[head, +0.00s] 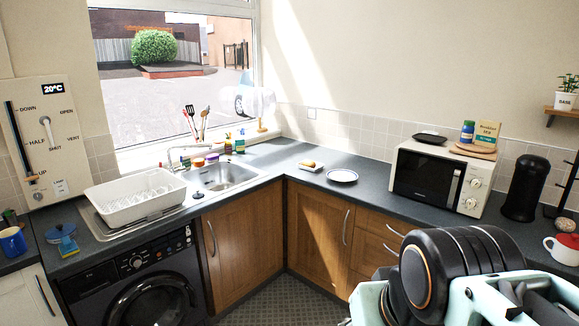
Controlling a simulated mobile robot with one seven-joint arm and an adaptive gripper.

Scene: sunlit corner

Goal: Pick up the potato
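A small yellow-brown rounded item (309,163), which looks like the potato, rests on or against a small white item on the dark counter near the corner. It is too small to identify surely. Another round brownish item (565,224) sits at the far right, near the red-and-white pot; I cannot tell what it is. Part of my arm, black and pale teal, fills the lower right. My gripper's fingertips do not show, and my arm is apart from the yellow-brown item.
A white plate (342,176) lies right of the yellow-brown item. The microwave (426,178), a black canister (524,188) and a red-and-white pot (562,247) stand along the right counter. The sink (222,176) and white dish rack (133,203) are left. Counter between plate and microwave is clear.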

